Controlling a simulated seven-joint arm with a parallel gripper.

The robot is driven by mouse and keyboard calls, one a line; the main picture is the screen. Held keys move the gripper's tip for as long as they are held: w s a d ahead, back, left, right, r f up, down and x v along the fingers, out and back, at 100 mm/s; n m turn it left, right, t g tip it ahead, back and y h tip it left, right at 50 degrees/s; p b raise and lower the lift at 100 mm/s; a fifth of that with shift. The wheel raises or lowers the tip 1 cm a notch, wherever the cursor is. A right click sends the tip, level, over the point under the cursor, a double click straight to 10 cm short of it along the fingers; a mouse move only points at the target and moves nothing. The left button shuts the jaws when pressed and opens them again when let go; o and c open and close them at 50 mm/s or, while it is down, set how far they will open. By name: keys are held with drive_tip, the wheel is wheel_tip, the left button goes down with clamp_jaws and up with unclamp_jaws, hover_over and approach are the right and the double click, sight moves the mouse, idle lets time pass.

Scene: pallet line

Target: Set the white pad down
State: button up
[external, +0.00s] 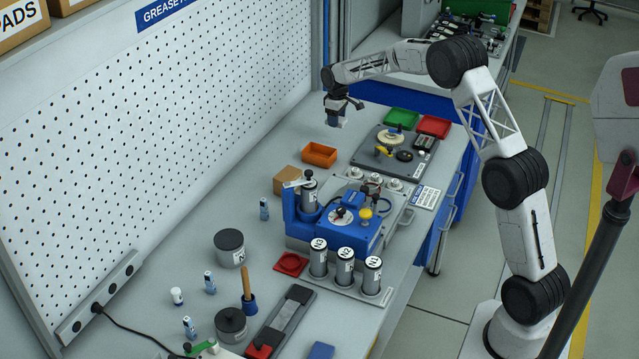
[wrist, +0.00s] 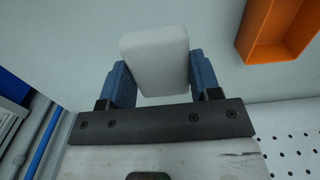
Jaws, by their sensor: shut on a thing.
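The white pad (wrist: 155,60) is a pale block with rounded edges, held between the two blue fingers of my gripper (wrist: 158,82) in the wrist view. My gripper is shut on it. In the external view my gripper (external: 337,118) hangs above the back part of the grey bench (external: 290,140), pointing down. The pad is small there and hard to make out between the fingers. The bench surface below it looks bare, and the pad appears to be above it; the exact height I cannot tell.
An orange tray (external: 319,154) stands on the bench near my gripper and shows in the wrist view (wrist: 278,28). A grey board with a yellow-handled tool (external: 383,151), a green tray (external: 400,119) and a red tray (external: 434,126) lie to the right. A white pegboard (external: 150,140) borders the left.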

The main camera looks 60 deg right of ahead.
sight(336, 140)
drive_tip(key=shift+f, duration=1.65)
drive_tip(key=shift+f, duration=1.85)
drive_tip(key=shift+f, duration=0.1)
drive_tip(key=o, duration=0.9)
wheel_tip(336, 140, up, 12)
drive_tip(key=shift+r, duration=0.1)
